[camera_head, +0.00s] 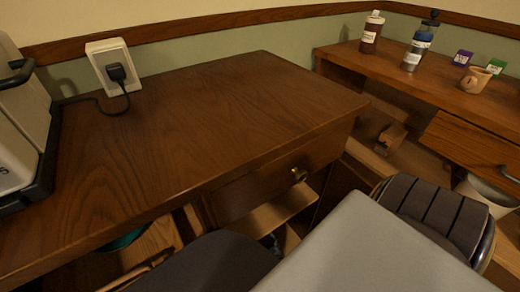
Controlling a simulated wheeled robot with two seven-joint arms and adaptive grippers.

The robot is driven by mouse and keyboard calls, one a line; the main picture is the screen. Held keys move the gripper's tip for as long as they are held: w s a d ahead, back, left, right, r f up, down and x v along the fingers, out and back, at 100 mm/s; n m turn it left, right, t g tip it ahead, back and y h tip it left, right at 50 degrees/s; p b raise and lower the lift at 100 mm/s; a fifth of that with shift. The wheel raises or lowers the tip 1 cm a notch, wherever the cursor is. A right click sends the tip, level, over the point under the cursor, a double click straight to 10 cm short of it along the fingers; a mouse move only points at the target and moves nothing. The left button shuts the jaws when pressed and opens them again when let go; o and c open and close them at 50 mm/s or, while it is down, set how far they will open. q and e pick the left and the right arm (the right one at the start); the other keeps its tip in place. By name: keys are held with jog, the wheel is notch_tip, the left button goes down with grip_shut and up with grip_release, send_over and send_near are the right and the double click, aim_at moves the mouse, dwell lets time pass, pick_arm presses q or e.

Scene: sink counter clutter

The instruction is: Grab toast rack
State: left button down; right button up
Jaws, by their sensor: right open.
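I cannot make out a toast rack anywhere in the head view. A cream toaster (22,140) with black trim is cut off by the left edge, on the near dark wooden counter (190,125). No gripper fingers show. A large pale grey part of mine covers the bottom middle, with a dark rounded shape to its left, and they hide what lies behind them.
A white wall socket (110,64) holds a black plug (117,74) with a cord along the counter. On the right counter (410,82) stand a dark red bottle (371,34), a grey-blue bottle (416,52) and a tan mug (475,80). Most of the near counter is bare.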

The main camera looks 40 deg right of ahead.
pick_arm(q)
jog(key=shift+s, duration=0.1)
pick_arm(e)
jog(key=c, duration=1.2)
pick_arm(q)
jog(key=shift+s, duration=0.15)
pick_arm(e)
jog(key=shift+o, duration=0.2)
pick_arm(q)
jog(key=shift+r, duration=0.1)
